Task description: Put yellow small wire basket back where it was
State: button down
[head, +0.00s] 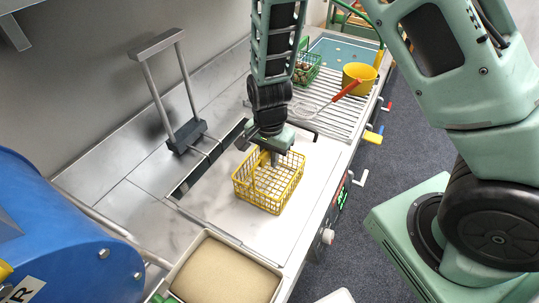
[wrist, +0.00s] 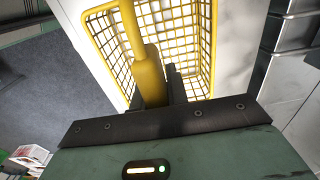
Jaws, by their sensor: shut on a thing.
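The yellow small wire basket (head: 272,187) is on or just above the pale metal plate of the counter, in the middle of the head view. I cannot tell whether its base touches the plate. It is upright and looks empty. My gripper (head: 272,150) is above its far side, pointing down. In the wrist view the basket (wrist: 200,45) fills the upper middle, and my gripper (wrist: 165,85) is shut on its yellow handle (wrist: 147,72). The fingertips are partly hidden behind the handle.
Behind are a slatted rack (head: 335,100), a red-handled wire tool (head: 345,90), a yellow bucket (head: 358,79) and a green basket (head: 305,70) with chestnuts. A tray (head: 180,268) and a blue drum (head: 60,235) are at the near left. A metal lever frame (head: 150,90) stands left.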

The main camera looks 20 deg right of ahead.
jog(key=c, duration=1.4)
grip_release()
jog(key=shift+f, duration=0.1)
notch_tip(320, 180, up, 12)
jog(key=shift+a+b, duration=0.1)
jog(key=shift+b, duration=0.6)
jog(key=s+a+r+n, duration=0.2)
jog(key=s+n, duration=0.4)
jog(key=s+a+r+n, duration=0.2)
jog(key=s+r+n, duration=0.1)
jog(key=s+n, duration=0.3)
jog(key=s+a+r+n, duration=0.2)
jog(key=s+n, duration=0.4)
jog(key=s, duration=0.2)
jog(key=shift+r+n+y, duration=0.15)
jog(key=shift+n+y, duration=0.15)
jog(key=shift+y, duration=0.1)
